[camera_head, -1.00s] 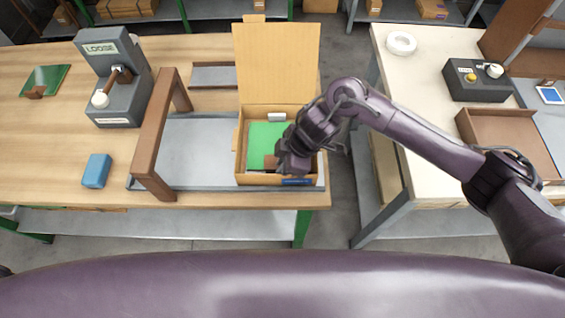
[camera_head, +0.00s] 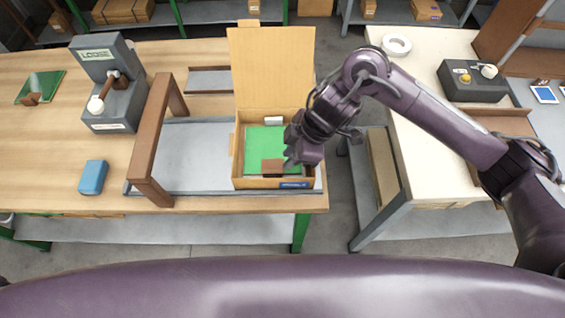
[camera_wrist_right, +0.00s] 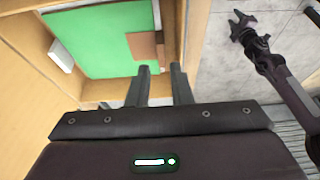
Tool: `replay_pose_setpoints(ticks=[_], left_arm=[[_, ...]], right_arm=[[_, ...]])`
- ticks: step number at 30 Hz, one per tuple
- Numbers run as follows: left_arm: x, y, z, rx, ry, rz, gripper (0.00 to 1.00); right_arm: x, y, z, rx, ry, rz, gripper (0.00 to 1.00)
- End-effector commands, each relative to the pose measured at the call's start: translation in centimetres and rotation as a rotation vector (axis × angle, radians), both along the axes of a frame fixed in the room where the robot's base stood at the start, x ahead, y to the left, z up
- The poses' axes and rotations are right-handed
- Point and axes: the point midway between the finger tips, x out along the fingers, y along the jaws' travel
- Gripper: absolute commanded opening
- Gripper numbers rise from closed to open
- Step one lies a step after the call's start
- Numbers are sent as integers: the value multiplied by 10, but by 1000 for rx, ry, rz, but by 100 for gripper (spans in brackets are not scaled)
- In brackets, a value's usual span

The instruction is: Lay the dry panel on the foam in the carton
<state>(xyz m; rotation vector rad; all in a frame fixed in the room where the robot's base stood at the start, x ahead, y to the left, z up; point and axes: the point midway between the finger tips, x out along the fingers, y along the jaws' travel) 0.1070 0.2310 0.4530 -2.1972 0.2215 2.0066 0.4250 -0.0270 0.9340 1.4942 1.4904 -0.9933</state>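The green panel (camera_head: 264,139) with its brown block (camera_head: 272,168) lies inside the open cardboard carton (camera_head: 240,184). It looks flat, and the foam under it is hidden. The panel also shows in the right wrist view (camera_wrist_right: 100,40). My right gripper (camera_head: 290,160) is at the carton's front right, beside the brown block. In the right wrist view its two fingers (camera_wrist_right: 162,82) are apart with nothing between them, clear of the block. A dark arm, seemingly mine, hangs over the floor there; its left gripper (camera_wrist_right: 241,24) is too small to judge.
A white piece (camera_head: 274,120) sits at the carton's back wall. A brown wooden arch (camera_head: 155,135) stands left of the carton. A grey LOOSE machine (camera_head: 110,85), blue block (camera_head: 92,177) and second green panel (camera_head: 50,82) are farther left. A floor gap separates the benches.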

Motion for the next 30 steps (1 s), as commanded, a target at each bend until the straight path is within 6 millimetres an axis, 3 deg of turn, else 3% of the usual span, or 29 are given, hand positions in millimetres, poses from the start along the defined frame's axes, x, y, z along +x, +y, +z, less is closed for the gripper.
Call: replay_pose_setpoints(ticks=[4,9,30], left_arm=[[0,0,5,0,-1,0,36],[0,0,7,0,-1,0,36],[1,0,8,-1,-2,2,36]], right_arm=[[1,-12,28,-3,-5,0,19],[0,-18,43,-2,-1,0,19],[-2,-13,45,16,-9,6,19]])
